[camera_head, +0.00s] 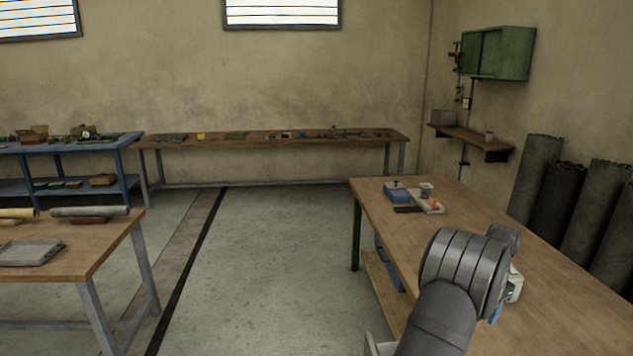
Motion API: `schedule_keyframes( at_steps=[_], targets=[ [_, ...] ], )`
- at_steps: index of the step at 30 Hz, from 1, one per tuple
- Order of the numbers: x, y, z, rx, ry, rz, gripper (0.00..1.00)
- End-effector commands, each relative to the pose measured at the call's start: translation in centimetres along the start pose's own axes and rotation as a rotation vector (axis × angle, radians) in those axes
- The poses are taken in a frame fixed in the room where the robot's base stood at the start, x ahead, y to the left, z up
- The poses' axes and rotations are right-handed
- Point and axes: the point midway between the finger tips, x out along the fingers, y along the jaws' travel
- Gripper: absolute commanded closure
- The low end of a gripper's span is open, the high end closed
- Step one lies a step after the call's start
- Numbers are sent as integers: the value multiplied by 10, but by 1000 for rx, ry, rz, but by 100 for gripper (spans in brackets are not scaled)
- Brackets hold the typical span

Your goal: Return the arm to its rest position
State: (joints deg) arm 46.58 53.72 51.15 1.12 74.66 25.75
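My arm reaches up from the bottom edge at the lower right, its dark grey ribbed joint in front of the right wooden table (570,265). The fingers of my gripper do not show; the arm may hide them. A small pale thing with a teal patch (515,284) and a bit of blue show just right of the joint; I cannot tell what they are. A grey sheet roll (90,211) and a cream roll (15,213) lie on the left wooden table (105,245).
A grey tray (30,253) lies on the left table. A blue box (397,192) and small items sit at the right table's far end. Several large dark rolls (537,178) stand along the right wall. Open floor (270,260) lies between the tables. A long bench (270,144) stands behind.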

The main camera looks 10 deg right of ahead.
Motion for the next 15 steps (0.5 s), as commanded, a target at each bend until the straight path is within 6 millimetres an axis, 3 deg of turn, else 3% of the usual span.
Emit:
schedule_keyframes(
  at_steps=[15],
  targets=[
    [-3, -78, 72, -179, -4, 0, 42]
  ],
)
